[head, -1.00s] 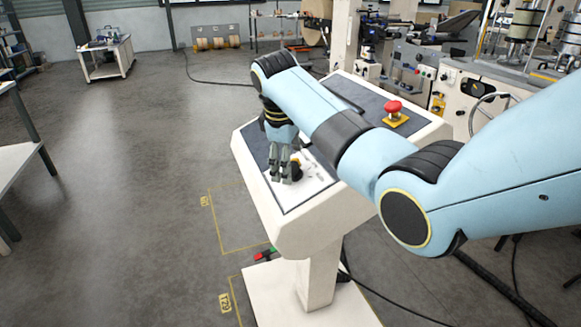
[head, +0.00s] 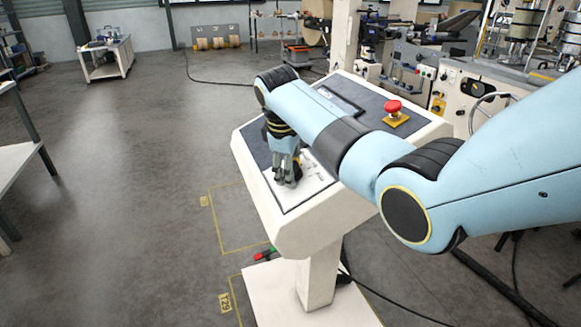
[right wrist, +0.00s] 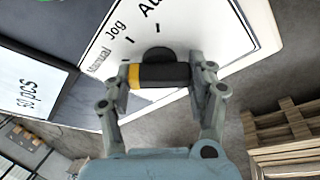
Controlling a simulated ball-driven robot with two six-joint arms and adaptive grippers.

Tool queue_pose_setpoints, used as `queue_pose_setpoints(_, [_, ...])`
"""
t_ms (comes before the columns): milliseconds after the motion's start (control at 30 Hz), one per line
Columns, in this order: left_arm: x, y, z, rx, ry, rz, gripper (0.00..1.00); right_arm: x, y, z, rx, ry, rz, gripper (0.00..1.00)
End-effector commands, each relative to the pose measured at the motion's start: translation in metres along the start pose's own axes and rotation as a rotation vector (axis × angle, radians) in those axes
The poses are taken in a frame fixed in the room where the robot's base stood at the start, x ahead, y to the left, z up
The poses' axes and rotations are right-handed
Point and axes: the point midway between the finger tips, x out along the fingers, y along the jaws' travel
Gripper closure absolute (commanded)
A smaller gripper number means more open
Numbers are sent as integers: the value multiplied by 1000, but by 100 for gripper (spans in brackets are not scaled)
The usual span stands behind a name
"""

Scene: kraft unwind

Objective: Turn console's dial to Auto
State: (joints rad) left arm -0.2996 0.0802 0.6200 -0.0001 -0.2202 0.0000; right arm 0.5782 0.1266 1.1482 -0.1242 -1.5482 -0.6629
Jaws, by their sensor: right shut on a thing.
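The console (head: 262,205) is a white pedestal with a sloped panel. Its dial (right wrist: 160,76) is a black bar knob with an orange band near its left end in the right wrist view. The white label plate (right wrist: 205,32) reads Manual, Jog and a cut-off "Au" around the dial. The orange end lies on the Manual side. My right gripper (right wrist: 165,78) is shut on the dial, one finger at each end of the bar. In the head view my right gripper (head: 285,178) reaches down to the panel and hides most of the dial. My left gripper is out of view.
A red emergency button (head: 393,107) on a yellow base sits on the console's upper right. A small display (head: 340,100) lies beyond my right forearm. Open floor is left of the console; a wheeled table (head: 107,60) stands far back.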

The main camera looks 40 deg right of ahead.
Motion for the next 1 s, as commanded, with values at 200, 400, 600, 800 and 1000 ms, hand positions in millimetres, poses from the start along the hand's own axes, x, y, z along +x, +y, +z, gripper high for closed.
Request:
queue_pose_setpoints(200, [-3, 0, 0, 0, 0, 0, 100, -1, 0, 0, 18, 0, 5, 76])
queue_pose_setpoints(400, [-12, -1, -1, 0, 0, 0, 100, -2, 0, 0, 94, 0, 28, 76])
queue_pose_setpoints(600, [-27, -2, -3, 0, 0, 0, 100, -3, 0, 0, 239, 0, 73, 76])
queue_pose_setpoints(800, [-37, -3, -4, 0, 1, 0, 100, -3, 0, -1, 418, 1, 131, 76])
queue_pose_setpoints(1000, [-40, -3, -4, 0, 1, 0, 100, -2, 1, -1, 600, 2, 189, 76])
